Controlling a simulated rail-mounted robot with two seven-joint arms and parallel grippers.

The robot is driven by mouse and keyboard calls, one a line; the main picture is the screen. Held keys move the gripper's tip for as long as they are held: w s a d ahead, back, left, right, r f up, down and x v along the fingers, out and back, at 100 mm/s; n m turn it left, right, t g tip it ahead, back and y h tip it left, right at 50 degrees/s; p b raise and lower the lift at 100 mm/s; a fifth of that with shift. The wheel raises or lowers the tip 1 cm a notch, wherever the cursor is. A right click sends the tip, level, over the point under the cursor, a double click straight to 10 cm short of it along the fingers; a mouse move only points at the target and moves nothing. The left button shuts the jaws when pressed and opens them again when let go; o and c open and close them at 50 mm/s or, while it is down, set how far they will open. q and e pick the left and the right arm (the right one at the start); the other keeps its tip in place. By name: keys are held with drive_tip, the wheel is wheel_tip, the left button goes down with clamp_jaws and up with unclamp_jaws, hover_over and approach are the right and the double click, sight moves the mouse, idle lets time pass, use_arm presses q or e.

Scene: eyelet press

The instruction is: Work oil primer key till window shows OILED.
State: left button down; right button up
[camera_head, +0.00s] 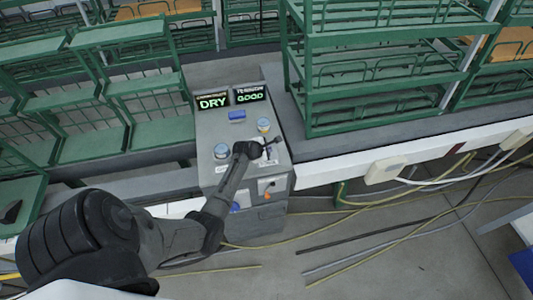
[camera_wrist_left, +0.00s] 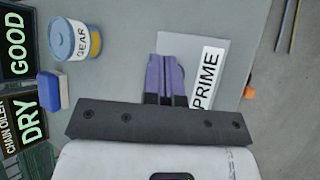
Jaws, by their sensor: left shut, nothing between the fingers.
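The grey press cabinet (camera_head: 210,128) stands in the middle of the head view. Its oiler window (camera_head: 212,101) reads DRY in green; it also shows in the left wrist view (camera_wrist_left: 29,122). My left gripper (camera_head: 268,150) is over the cabinet's top, towards its right front. In the left wrist view its purple fingers (camera_wrist_left: 165,62) are shut with nothing between them, over a light plate (camera_wrist_left: 190,46) marked PRIME (camera_wrist_left: 207,77). The primer key cannot be made out; the fingers and wrist cover part of that plate. My right gripper is in neither view.
A second window (camera_head: 250,94) reads GOOD. A blue-capped pot (camera_wrist_left: 75,40) marked GEAR, a blue block (camera_head: 237,115) and another round-topped pot (camera_head: 221,151) stand near the gripper. Green racks (camera_head: 380,70) stand behind right. Cables lie on the floor.

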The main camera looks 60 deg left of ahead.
use_arm(q)
drive_tip(key=shift+f, duration=0.5)
idle(0.3)
drive_tip(key=shift+r, duration=0.1)
idle(0.3)
drive_tip(key=shift+r+p, duration=0.85)
drive_tip(key=shift+p, duration=0.1)
drive_tip(key=shift+r, duration=0.1)
drive_tip(key=shift+r+p, duration=0.85)
drive_tip(key=shift+p, duration=0.2)
wheel_tip(320, 180, up, 3)
drive_tip(key=p, duration=0.3)
drive_tip(key=shift+r+p, duration=0.1)
drive_tip(key=shift+p, duration=0.25)
